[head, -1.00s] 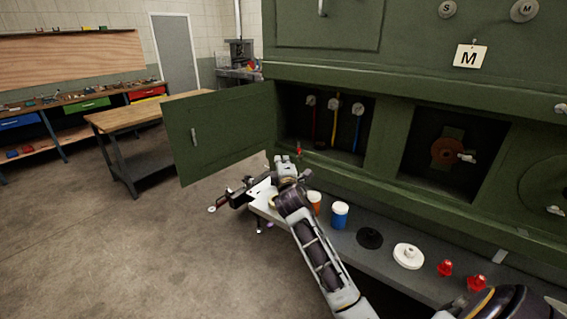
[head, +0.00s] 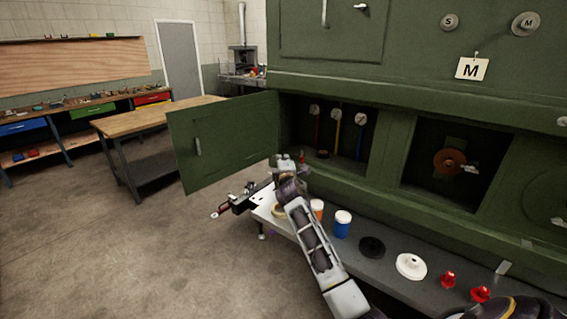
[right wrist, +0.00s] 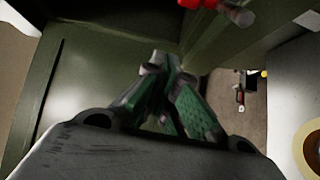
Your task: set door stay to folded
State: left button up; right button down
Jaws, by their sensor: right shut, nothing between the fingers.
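The green door (head: 225,142) of the machine's left bay stands swung open to the left, with a pale handle on it. A small red part (head: 301,158), perhaps of the door stay, shows at the bay's lower left corner. It also seems to show as a red-ended piece with a metal tip (right wrist: 238,14) at the top of the right wrist view. My right gripper (head: 285,162) is beside it, near the door's hinge-side lower edge. Its green-padded fingers (right wrist: 170,92) are shut and empty, apart from the red piece. The rest of the stay cannot be made out.
A grey shelf (head: 395,289) runs below the bays, holding a tape roll (right wrist: 312,150), an orange-and-white jar, a blue jar (head: 342,224), black and white discs and red knobs. Floor to the left is clear.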

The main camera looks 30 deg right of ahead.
pick_arm(q)
jog(key=shift+r+p, duration=0.75)
jog(key=shift+r, duration=0.05)
pick_arm(e)
jog(key=shift+s+d, duration=0.6)
jog(key=shift+d, duration=0.2)
jog(key=shift+s+d, duration=0.55)
jog(key=shift+d, duration=0.2)
jog(key=shift+f, duration=0.1)
pick_arm(q)
jog(key=shift+s+f, duration=0.15)
